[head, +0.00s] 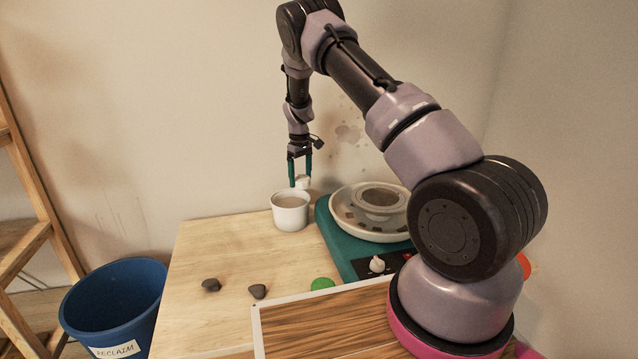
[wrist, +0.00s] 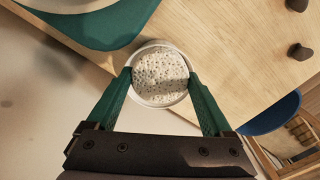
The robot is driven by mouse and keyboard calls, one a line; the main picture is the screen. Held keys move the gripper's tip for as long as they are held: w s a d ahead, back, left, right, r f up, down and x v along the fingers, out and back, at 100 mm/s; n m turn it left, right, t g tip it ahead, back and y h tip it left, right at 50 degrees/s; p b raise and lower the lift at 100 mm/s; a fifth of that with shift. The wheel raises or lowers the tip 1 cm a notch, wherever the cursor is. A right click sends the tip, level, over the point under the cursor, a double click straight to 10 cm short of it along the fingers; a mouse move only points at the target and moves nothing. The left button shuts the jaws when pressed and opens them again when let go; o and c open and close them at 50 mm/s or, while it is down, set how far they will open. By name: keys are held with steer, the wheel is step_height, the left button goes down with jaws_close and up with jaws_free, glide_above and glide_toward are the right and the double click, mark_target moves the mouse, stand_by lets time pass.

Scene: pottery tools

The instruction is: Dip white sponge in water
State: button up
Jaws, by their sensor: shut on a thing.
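The white sponge (head: 302,183) is between the fingertips of my gripper (head: 301,181), just above the white cup (head: 290,216). The cup stands upright on the wooden table and holds murky, brownish water (head: 288,200). In the wrist view, the porous face of the sponge (wrist: 160,72) fills the space between the teal fingers of my gripper (wrist: 160,76). A pale rim shows around the sponge there, and the sponge hides most of the cup's inside. In the head view the sponge appears above the rim, toward its back right.
A teal pottery wheel (head: 345,243) with a pale basin (head: 345,212) stands close right of the cup. Two dark lumps (head: 211,285) (head: 258,291) and a green round thing (head: 322,284) lie nearer. A blue bucket (head: 115,300) stands at the left. The table left of the cup is clear.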

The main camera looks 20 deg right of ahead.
mark_target(290, 201)
steer(key=w+a+f+n, duration=0.2)
steer(key=w+a+f, duration=0.1)
steer(key=f, duration=0.3)
steer(key=shift+w+a, duration=0.15)
steer(key=shift+w, duration=0.7)
steer(key=shift+f, duration=0.15)
steer(key=shift+f, duration=3.25)
steer(key=shift+r, duration=0.1)
step_height(290, 201, up, 11)
stand_by(0.5)
